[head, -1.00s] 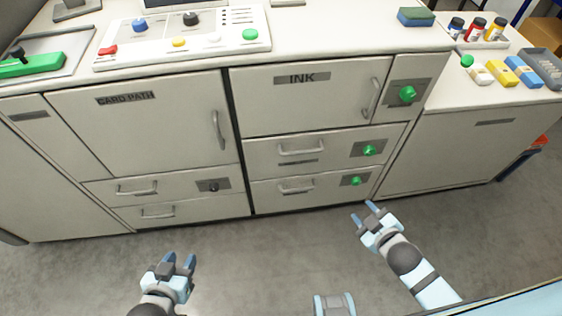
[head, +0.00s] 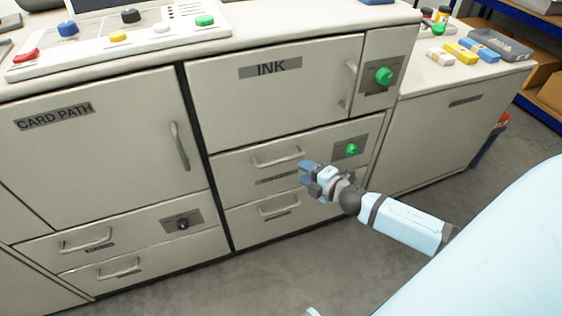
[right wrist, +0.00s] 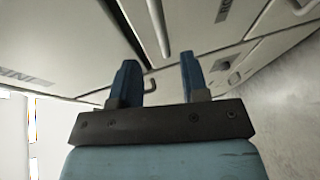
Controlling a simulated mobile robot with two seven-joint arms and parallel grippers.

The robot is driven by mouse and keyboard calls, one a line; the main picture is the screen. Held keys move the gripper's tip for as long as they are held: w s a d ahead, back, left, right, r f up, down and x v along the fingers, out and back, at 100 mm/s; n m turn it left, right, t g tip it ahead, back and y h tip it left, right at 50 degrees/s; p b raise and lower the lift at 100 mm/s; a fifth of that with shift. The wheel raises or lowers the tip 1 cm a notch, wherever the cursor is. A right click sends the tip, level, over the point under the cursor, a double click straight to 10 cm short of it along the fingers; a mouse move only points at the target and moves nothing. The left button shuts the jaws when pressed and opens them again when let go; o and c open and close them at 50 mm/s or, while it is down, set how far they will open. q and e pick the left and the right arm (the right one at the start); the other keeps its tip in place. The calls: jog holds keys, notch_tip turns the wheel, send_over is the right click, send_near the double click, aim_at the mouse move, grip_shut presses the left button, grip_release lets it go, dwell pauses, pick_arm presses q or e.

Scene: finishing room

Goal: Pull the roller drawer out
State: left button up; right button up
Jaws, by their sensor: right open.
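Two drawers sit under the INK door in the head view, an upper drawer (head: 232,167) and a lower drawer (head: 245,228). Both look closed. The upper drawer has a bar handle (head: 278,158) and a green knob (head: 351,149). The lower drawer has its own handle (head: 279,208). My right gripper (head: 306,172) is open and empty in front of the drawers, right of the upper handle. Its spread blue fingers (right wrist: 157,80) also show in the right wrist view. My left gripper is not in view.
The INK door (head: 290,88) is closed above the drawers. The CARD PATH cabinet (head: 95,140) stands at left, with closed drawers below. A control panel (head: 110,45) lies on the countertop. The grey floor (head: 260,285) before the drawers looks clear.

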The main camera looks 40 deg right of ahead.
aim_at(285, 161)
jog(key=x, duration=0.9)
jog(key=shift+w+a+b, duration=0.15)
jog(key=shift+w+b, duration=0.1)
jog(key=shift+b, duration=0.15)
grip_shut()
